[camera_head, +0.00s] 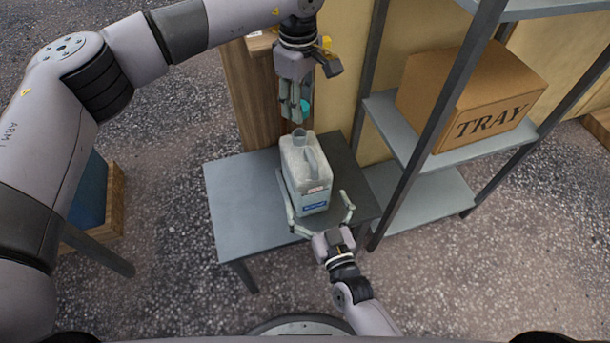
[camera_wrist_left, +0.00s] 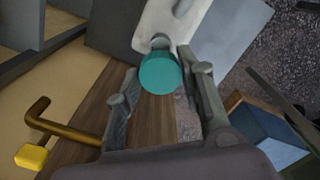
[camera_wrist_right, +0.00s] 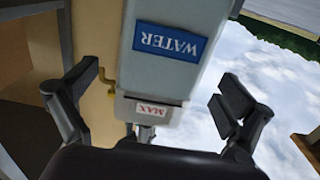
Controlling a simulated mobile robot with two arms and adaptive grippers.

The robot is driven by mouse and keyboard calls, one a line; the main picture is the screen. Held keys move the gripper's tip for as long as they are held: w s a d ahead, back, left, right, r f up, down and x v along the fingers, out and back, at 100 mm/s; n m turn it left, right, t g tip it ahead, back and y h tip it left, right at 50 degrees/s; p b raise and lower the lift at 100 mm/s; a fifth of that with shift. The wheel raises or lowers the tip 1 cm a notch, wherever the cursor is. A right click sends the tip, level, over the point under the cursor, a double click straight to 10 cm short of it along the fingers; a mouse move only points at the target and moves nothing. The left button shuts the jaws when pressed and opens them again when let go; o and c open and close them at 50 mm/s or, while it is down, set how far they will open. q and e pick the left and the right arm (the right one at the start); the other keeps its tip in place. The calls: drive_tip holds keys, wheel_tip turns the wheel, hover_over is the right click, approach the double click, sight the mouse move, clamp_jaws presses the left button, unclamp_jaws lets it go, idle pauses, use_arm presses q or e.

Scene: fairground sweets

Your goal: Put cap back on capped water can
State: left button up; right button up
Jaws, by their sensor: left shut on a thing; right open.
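The white water can (camera_head: 304,172) stands upright on the grey table, its open neck (camera_head: 299,138) pointing up on the far side. Its blue WATER label (camera_wrist_right: 170,42) shows in the right wrist view. My left gripper (camera_head: 292,103) is shut on the teal cap (camera_wrist_left: 160,74) and holds it above the can, near the neck. In the left wrist view the cap partly covers the neck (camera_wrist_left: 160,42), and a gap remains between them in the head view. My right gripper (camera_head: 315,188) is open, its fingers spread on either side of the can's near end; contact is unclear.
The grey table (camera_head: 235,205) is bare left of the can. A metal shelf (camera_head: 420,205) with a cardboard TRAY box (camera_head: 470,95) stands close on the right. A wooden cabinet (camera_head: 248,100) stands behind the table. A brown hook with a yellow end (camera_wrist_left: 32,155) shows in the left wrist view.

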drive_tip(key=x, duration=0.6)
drive_tip(key=shift+w+a, duration=0.1)
drive_tip(key=shift+w, duration=0.2)
drive_tip(key=shift+c, duration=0.3)
drive_tip(key=shift+r, duration=0.1)
drive_tip(key=c, duration=1.5)
use_arm(q)
hover_over(300, 134)
drive_tip(key=shift+f, duration=2.5)
use_arm(e)
drive_tip(key=shift+r, duration=0.15)
